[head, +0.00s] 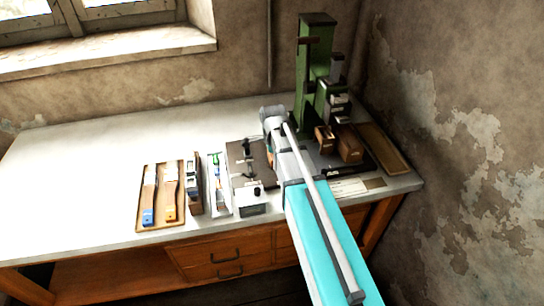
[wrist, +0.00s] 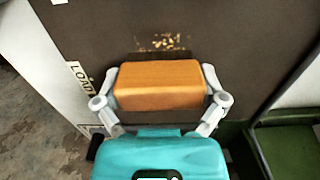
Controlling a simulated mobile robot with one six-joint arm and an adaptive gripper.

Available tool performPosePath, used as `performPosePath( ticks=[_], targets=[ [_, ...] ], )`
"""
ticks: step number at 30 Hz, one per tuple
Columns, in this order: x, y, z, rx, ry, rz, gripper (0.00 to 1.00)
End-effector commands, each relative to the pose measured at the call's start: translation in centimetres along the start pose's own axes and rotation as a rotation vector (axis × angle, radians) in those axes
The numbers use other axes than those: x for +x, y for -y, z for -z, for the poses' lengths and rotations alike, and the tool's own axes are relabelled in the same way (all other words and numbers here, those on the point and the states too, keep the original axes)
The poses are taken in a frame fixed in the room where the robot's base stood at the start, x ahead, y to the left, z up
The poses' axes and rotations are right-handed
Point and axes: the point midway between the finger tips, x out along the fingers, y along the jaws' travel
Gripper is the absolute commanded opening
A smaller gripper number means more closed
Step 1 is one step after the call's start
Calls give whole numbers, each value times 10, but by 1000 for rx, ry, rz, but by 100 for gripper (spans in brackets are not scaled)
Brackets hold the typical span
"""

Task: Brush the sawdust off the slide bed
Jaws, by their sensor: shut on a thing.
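The slide bed (wrist: 100,30) is a wide dark brown plate that fills much of the wrist view. A small patch of yellowish sawdust (wrist: 162,42) lies on it, just beyond the block in my gripper. My gripper (wrist: 161,84) is shut on an orange-brown wooden block, which looks like the brush (wrist: 158,88).
A tall green press (head: 316,60) stands at the back right of the bench (head: 90,150). A wooden tray (head: 145,222) with two handled tools lies at the left. A "LOAD" label (wrist: 80,77) sits at the bed's left edge. The bench's far left is clear.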

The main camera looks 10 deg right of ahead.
Motion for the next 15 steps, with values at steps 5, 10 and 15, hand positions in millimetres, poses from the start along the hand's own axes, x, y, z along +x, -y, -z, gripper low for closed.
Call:
performPosePath(
  ticks=[5, 10, 15],
  targets=[
    [-1, -13, 0, 0, 0, 0, 52],
    [-1, -17, 0, 0, 0, 0, 52],
    [-1, -17, 0, 0, 0, 0, 52]
  ],
)
